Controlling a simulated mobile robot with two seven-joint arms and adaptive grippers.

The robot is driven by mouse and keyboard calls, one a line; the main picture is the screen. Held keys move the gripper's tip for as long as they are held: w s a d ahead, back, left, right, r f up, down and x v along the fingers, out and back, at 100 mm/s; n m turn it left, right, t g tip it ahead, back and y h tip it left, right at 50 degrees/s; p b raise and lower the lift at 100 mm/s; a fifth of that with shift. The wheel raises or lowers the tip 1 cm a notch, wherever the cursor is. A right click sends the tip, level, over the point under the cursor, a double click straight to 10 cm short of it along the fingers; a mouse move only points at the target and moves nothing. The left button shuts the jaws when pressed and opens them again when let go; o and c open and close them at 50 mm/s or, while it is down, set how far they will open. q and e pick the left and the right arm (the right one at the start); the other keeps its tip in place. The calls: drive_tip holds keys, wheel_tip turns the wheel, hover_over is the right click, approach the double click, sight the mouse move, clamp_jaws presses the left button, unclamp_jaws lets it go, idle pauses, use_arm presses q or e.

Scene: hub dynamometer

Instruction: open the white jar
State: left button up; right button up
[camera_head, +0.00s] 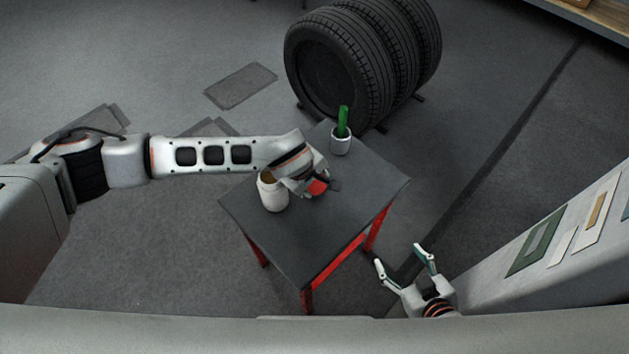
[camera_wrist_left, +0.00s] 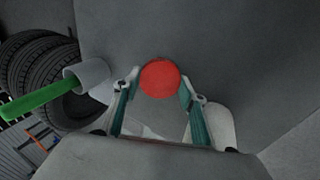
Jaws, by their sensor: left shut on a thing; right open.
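The white jar (camera_head: 273,196) stands upright on the dark table, left of my left gripper. Its top shows a tan-brown inside, with no lid seen on it, though my wrist hides part of the rim. My left gripper (camera_head: 324,187) is shut on a round red lid (camera_head: 316,187), beside the jar and over the table. In the left wrist view the red lid (camera_wrist_left: 159,79) sits between the two fingertips. A white shape at the right there, partly hidden behind a finger, seems to be the jar (camera_wrist_left: 222,126). My right gripper (camera_head: 404,262) is open and empty, off the table's right front side.
The small dark table (camera_head: 304,250) has red legs. A white cup (camera_head: 340,146) with a green object (camera_head: 343,121) upright in it stands at its back corner. Several tyres (camera_head: 340,65) stand behind the table. The table's front and right parts are clear.

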use_arm(q)
drive_tip(key=shift+f, duration=0.25)
drive_tip(key=shift+f, duration=0.2)
